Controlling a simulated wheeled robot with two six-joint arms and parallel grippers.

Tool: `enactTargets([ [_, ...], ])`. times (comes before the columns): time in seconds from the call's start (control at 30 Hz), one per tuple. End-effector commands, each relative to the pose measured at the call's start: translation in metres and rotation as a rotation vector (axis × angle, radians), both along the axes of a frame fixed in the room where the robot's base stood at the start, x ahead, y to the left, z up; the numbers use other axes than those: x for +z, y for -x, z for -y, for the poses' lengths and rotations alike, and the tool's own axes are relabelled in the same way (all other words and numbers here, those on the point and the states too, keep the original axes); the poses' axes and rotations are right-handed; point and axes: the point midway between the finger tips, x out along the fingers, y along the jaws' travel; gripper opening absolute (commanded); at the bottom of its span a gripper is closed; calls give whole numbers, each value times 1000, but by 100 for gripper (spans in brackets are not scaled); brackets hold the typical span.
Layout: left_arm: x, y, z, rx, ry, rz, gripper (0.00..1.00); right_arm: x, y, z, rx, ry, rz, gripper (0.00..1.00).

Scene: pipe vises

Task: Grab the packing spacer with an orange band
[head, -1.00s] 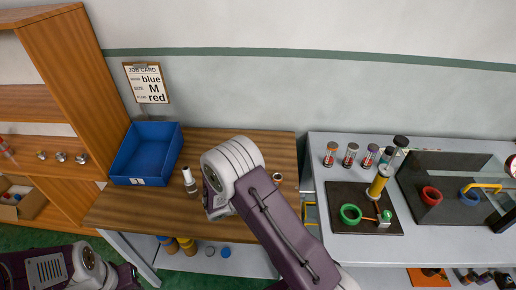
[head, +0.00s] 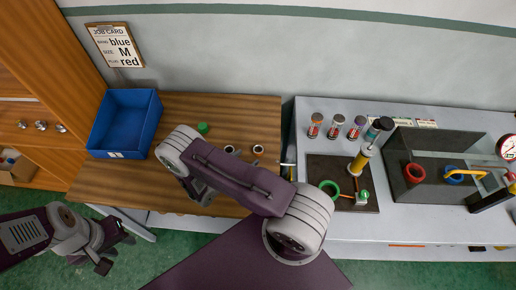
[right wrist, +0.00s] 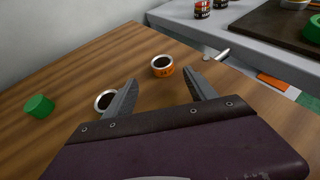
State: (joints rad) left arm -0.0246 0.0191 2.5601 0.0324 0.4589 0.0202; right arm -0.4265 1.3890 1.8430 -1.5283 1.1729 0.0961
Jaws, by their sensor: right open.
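The packing spacer with an orange band (right wrist: 162,67) is a short dark-centred ring standing on the wooden bench in the right wrist view. It also shows in the head view as the right one of two small rings (head: 258,149). My right gripper (right wrist: 160,88) is open and empty. In the right wrist view the spacer appears beyond the gap between its fingers, apart from them. In the head view my right gripper (head: 201,194) is partly hidden by its own arm. My left gripper (head: 116,253) is open and empty, low at the left, away from the bench top.
A second ring (right wrist: 104,101) stands left of the spacer, partly behind the left finger. A green cylinder (right wrist: 39,106) is further left. A blue bin (head: 125,123) stands at the bench's left. The grey bench (head: 430,226) with vises and jars is to the right.

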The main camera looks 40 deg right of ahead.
Motion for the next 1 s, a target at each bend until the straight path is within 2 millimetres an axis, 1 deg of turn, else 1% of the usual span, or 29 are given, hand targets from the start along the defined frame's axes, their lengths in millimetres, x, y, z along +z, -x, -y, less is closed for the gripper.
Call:
enactTargets([
  [0.03,5,0,0,0,0,0,36,0,-2,6,-2,0,0,65],
  [0.07,5,0,0,0,0,0,36,-2,-2,9,-3,0,0,65],
  [0.23,7,0,0,0,0,0,36,-5,-5,15,0,0,1,65],
  [0.27,10,0,0,0,0,0,36,-5,-5,18,-2,0,0,65],
  [0.4,25,0,0,0,0,0,36,-12,-8,43,-5,0,-2,65],
  [0.5,24,0,0,0,0,0,36,-21,-13,55,-4,-1,0,65],
  [0.6,24,0,0,0,0,0,36,-23,-16,59,-1,-2,1,65],
  [0.77,24,0,0,0,0,0,36,-24,-16,59,1,-1,1,65],
  [0.87,24,0,0,0,0,0,36,-24,-16,59,1,-1,1,40],
  [0.9,24,0,0,0,0,0,36,-24,-16,59,1,-1,1,29],
  [0.97,24,0,0,0,0,0,36,-24,-16,59,1,-1,1,12],
  [1.0,24,0,0,0,0,0,36,-24,-16,59,1,-1,1,1],
])
